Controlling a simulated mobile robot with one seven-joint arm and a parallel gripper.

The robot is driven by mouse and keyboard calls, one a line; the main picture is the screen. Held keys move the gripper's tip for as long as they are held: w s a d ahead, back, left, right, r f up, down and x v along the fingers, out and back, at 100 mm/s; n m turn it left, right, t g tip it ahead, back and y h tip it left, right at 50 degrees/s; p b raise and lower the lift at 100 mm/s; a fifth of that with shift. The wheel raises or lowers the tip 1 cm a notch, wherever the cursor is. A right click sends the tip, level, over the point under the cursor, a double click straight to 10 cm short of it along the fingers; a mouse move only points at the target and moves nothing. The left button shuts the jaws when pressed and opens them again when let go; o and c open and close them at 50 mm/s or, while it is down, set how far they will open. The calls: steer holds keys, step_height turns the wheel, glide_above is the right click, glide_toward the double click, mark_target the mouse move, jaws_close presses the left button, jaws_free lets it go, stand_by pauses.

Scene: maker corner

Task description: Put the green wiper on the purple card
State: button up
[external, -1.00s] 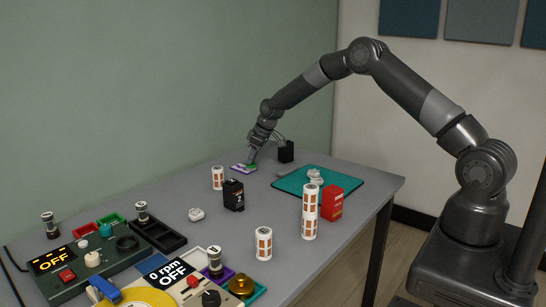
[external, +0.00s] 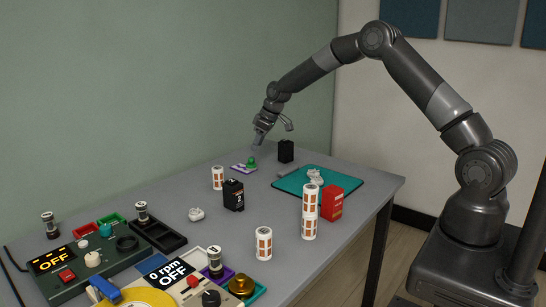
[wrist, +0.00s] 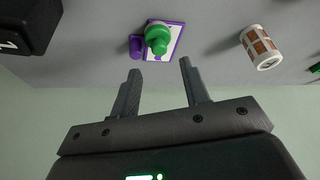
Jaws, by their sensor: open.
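The green wiper (external: 251,162) stands on the purple card (external: 237,167) near the back edge of the table. In the wrist view the green wiper (wrist: 157,38) lies over the white face of the purple-edged card (wrist: 177,42), with a small purple piece (wrist: 136,46) beside it at the left. My gripper (external: 270,134) is above the wiper, apart from it. In the wrist view my gripper (wrist: 158,68) has its two fingers spread, with nothing between them.
A black block (external: 286,151) stands right of the card. A white-and-orange cylinder (external: 217,178) and a black box (external: 233,195) stand in front. A teal mat (external: 290,186) lies at right, and control panels (external: 95,262) fill the near left.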

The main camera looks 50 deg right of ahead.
steer(key=s+a+r+m+h, duration=0.1)
steer(key=s+a+r, duration=0.1)
steer(key=s+r, duration=1)
steer(key=s+a+r+m, duration=0.1)
steer(key=s+a+r, duration=0.1)
steer(key=s+r, duration=0.95)
steer(key=s+m+t, duration=0.1)
steer(key=s+m, duration=0.1)
steer(key=s, duration=2.5)
steer(key=shift+s+r+m+h, duration=0.2)
steer(key=shift+s+m+h, duration=0.1)
steer(key=shift+s+h, duration=0.1)
